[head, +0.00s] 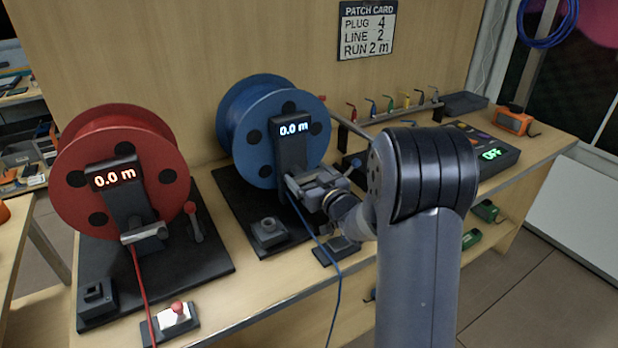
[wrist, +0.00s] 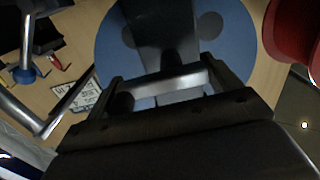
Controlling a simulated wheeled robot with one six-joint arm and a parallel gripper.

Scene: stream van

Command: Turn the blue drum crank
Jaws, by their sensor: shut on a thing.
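The blue drum (head: 262,110) stands on a black base, its display reading 0.0 m; its blue face also fills the upper middle of the wrist view (wrist: 235,50). My gripper (head: 302,186) is at the lower end of the drum's dark front post (head: 290,145). It is shut on the drum's silver crank (wrist: 172,83), which shows as a bar between the fingers in the wrist view. In the head view my gripper mostly hides the crank. A blue line (head: 322,245) runs from the drum down over the bench front.
A red drum (head: 120,165) with its own silver crank stands to the left, reading 0.0 m. A patch card (head: 367,30) hangs on the wall. My arm covers part of the bench.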

